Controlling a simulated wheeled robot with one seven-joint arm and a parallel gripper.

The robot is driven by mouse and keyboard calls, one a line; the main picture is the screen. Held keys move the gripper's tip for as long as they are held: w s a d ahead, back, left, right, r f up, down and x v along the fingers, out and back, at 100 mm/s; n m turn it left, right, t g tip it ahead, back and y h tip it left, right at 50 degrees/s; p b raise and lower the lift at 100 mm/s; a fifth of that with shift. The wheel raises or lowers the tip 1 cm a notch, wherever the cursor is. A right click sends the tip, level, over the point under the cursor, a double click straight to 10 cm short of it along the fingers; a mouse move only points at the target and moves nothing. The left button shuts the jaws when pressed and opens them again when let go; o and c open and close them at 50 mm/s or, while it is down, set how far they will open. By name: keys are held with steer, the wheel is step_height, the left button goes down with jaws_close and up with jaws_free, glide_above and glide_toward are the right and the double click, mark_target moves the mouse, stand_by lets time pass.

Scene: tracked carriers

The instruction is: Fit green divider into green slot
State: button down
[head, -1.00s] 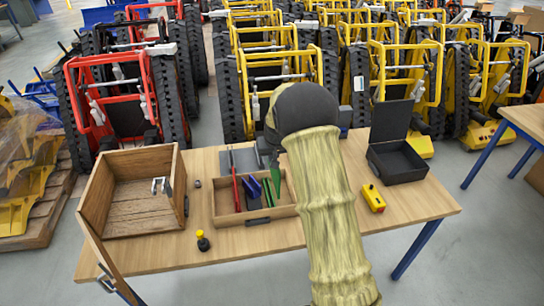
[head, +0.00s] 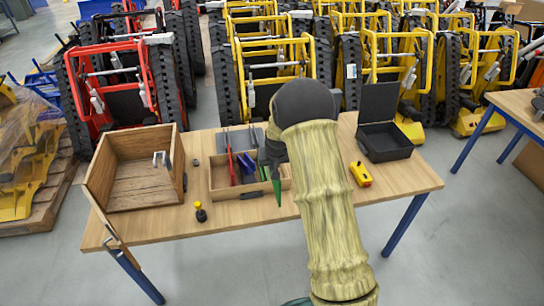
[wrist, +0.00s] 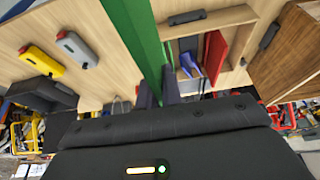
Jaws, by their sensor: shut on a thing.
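The green divider (wrist: 143,40) is a flat, long plate held between my gripper's fingers (wrist: 158,90) in the wrist view. In the head view the green divider (head: 277,191) tilts, its pointed end hanging over the front wall of the wooden tray (head: 240,192). The tray's rim also shows in the wrist view (wrist: 212,22). A red divider (head: 231,165) and blue dividers (head: 247,163) stand in the tray. Another narrow green piece (head: 263,173) shows in the tray; I cannot tell whether it is the green slot. My forearm hides the tray's right end and most of my gripper.
An open wooden box (head: 140,190) stands left of the tray. An open black case (head: 384,143) and a yellow device (head: 361,174) are to the right. A small black-and-yellow item (head: 200,212) lies in front. The table's (head: 408,182) right front is clear.

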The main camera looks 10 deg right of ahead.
steer(key=s+f+b, duration=0.5)
steer(key=s+f, duration=0.3)
steer(key=f, duration=0.4)
steer(key=s+f+b, duration=0.5)
steer(key=s+f, duration=0.4)
steer(key=f, duration=0.3)
steer(key=shift+a, duration=0.25)
steer(key=shift+s, duration=0.1)
